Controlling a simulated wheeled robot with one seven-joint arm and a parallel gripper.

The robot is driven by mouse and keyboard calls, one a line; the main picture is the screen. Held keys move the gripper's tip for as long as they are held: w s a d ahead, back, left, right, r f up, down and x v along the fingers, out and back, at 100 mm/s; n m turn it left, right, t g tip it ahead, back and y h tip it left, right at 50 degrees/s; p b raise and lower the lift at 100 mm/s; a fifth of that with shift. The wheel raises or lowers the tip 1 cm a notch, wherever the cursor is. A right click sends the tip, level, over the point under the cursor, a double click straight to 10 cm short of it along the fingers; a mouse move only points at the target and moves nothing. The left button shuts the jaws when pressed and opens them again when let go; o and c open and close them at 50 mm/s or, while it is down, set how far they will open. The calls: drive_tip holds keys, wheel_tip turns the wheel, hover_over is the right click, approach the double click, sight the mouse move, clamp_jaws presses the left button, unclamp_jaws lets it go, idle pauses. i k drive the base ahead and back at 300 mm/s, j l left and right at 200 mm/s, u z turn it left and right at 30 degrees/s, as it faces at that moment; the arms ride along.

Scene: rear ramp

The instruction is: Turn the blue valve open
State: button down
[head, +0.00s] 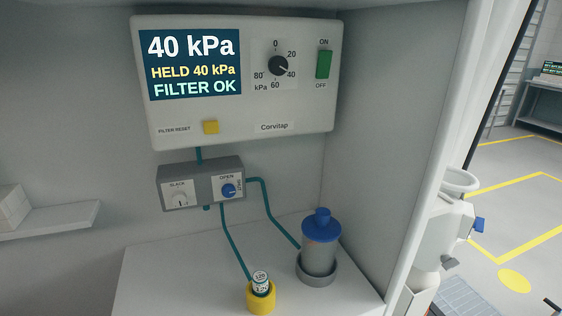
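The blue valve (228,190) is a small round knob on the right half of a grey valve block (203,184) below the wall unit. OPEN is printed above the knob and what looks like SHUT runs sideways at its right. Its pointer seems to face right, toward the sideways label, but it is very small. A second, pale valve (180,200) sits on the left half, under a label that looks like BLACK. My gripper is not in view, and nothing covers the blue valve.
The wall unit (310,120) reads 40 kPa, HELD 40 kPa, FILTER OK, with a dial, green switch and yellow button. Teal hoses lead down to a yellow-based bottle (261,297) and a blue-capped canister (320,245) on the white counter. A shelf (50,220) is at left.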

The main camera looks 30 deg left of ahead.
sight(228, 191)
drive_tip(key=u, duration=1.7)
